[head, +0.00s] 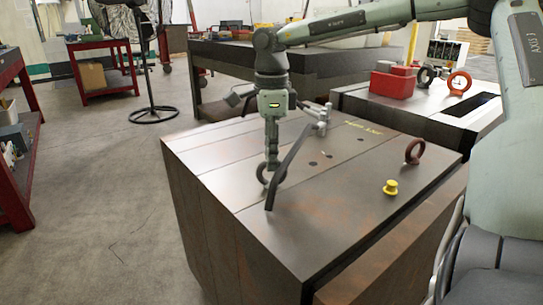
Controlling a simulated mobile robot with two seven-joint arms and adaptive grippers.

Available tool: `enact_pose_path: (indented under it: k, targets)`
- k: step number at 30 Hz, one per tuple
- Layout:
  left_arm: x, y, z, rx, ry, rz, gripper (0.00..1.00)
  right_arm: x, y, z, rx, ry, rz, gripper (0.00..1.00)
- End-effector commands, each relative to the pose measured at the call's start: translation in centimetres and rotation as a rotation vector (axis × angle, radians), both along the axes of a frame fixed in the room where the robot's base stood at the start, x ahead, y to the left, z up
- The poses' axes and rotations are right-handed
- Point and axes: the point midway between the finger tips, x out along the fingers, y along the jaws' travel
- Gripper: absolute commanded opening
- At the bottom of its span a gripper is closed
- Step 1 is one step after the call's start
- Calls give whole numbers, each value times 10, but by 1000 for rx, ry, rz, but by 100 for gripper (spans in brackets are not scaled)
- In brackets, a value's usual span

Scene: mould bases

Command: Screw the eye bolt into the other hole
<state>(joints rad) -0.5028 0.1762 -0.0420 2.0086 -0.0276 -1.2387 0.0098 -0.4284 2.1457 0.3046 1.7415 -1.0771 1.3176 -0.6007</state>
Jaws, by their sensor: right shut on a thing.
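My right gripper (272,162) points straight down over the near steel mould base (350,222). It is shut on a dark grey eye bolt (262,177), whose ring shows around the fingertips. Whether its shank sits in a hole is hidden. A dark flat bar (290,165) slants beside the ring, in front of the fingers; I cannot tell whether it touches the eye bolt. Small dark holes (313,163) show in the top. A red eye bolt (415,151) stands upright at the right of the top. My left gripper is not in view.
A yellow plug (391,187) sits on the top near the right edge. A dark workbench (325,65) stands behind. The floor (110,180) at left is clear.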

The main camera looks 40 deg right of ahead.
Motion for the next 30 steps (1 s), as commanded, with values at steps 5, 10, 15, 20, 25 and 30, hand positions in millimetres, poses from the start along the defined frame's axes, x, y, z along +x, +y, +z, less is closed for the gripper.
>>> enact_pose_path:
  k: [5,10,15,20,25,30]
  targets:
    - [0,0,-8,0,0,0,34,1,0,-3,-2,-2,-76,0]
    - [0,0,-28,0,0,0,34,1,-1,-5,-3,-5,-394,0]
    - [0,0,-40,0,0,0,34,0,-1,-3,-2,-2,-686,0]
    - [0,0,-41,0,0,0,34,0,-1,-1,0,0,-789,0]
    - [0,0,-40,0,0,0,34,0,0,-1,1,2,-789,0]
    - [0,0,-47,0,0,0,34,0,-1,-4,-1,1,-865,0]
